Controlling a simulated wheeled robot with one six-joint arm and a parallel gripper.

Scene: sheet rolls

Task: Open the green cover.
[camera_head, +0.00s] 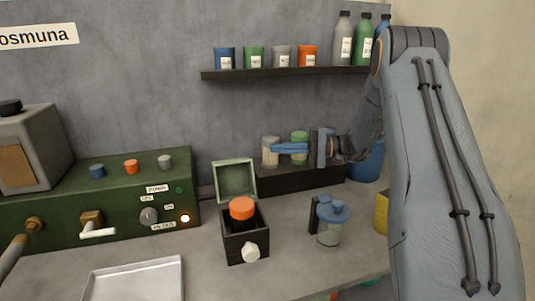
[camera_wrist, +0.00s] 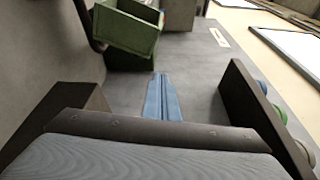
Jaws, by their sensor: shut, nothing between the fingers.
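The green cover (camera_head: 235,179) stands raised at the back edge of a small dark box (camera_head: 245,246), and the box's top is open. An orange-capped item (camera_head: 242,208) sits inside the box, and a white knob (camera_head: 250,252) is on its front. The cover also shows at the top left of the wrist view (camera_wrist: 124,32). My gripper (camera_head: 274,148) is above and to the right of the cover in the head view, apart from it. Its blue fingers are shut together and empty, as the wrist view also shows (camera_wrist: 161,78).
A green panel (camera_head: 70,210) with knobs stands at left, with a metal tray (camera_head: 133,280) before it. A jar with a blue top (camera_head: 329,230) stands right of the box. A dark ledge (camera_head: 300,178) holds small jars behind. A wall shelf (camera_head: 285,72) holds containers.

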